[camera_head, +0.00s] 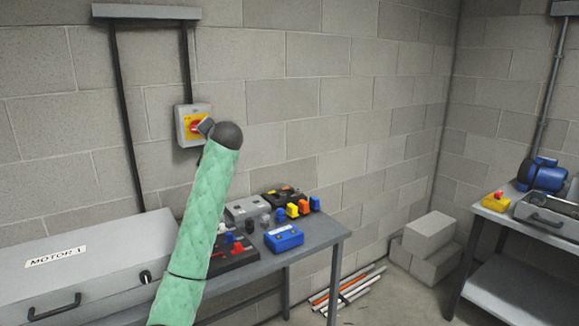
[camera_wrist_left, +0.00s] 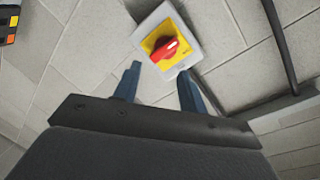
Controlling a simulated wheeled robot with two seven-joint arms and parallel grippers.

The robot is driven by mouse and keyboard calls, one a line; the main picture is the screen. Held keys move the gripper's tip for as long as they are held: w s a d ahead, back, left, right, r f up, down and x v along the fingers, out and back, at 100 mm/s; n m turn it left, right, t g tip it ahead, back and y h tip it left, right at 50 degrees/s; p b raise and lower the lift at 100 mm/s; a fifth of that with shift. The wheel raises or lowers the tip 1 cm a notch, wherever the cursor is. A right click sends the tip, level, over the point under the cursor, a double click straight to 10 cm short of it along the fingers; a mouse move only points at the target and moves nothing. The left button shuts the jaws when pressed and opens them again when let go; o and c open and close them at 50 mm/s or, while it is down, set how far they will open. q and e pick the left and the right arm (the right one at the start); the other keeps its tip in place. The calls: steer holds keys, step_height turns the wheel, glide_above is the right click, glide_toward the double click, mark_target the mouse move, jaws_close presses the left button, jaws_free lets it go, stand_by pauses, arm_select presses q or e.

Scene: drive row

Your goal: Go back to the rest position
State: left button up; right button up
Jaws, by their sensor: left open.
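A grey isolator switch box (camera_head: 184,131) with a yellow plate and a red rotary knob is on the block wall in the head view. My left arm, in a green quilted sleeve, reaches up to it, and my left gripper (camera_head: 206,127) is partly hidden behind the dark wrist end. In the left wrist view the red knob (camera_wrist_left: 171,49) sits just beyond the fingertips of the left gripper (camera_wrist_left: 157,76). The two fingers are apart with nothing between them, and the knob looks clear of them. My right gripper is in neither view.
A grey case labelled MOTOR 1 (camera_head: 75,262) lies at left. The bench (camera_head: 322,236) holds a blue box (camera_head: 284,238), padlocks and other small items. Concrete blocks (camera_head: 428,243) stand in the corner. Another bench (camera_head: 520,232) at right carries a blue motor (camera_head: 541,174).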

arm_select(q)
steer(key=s+d+n+h, duration=0.3)
steer(key=s+d+h, duration=0.15)
steer(key=s, duration=0.55)
steer(key=s+d+f+m+g+h, duration=0.1)
steer(key=s+d+f+g+h, duration=0.15)
steer(key=s+f, duration=1.15)
steer(key=s+d+f+g+h, duration=0.2)
steer(key=s+d+f+h, duration=0.15)
steer(key=s+f, duration=1.05)
steer(key=s+d+f+g, duration=0.1)
steer(key=s+f+g, duration=0.6)
steer(key=s+f, duration=2.3)
steer(key=shift+s+d+f+y+p, duration=0.2)
steer(key=shift+s+y+p, duration=0.15)
steer(key=shift+s, duration=0.35)
steer(key=shift+c, duration=0.6)
steer(key=shift+a+n, duration=0.15)
steer(key=shift+n, duration=0.15)
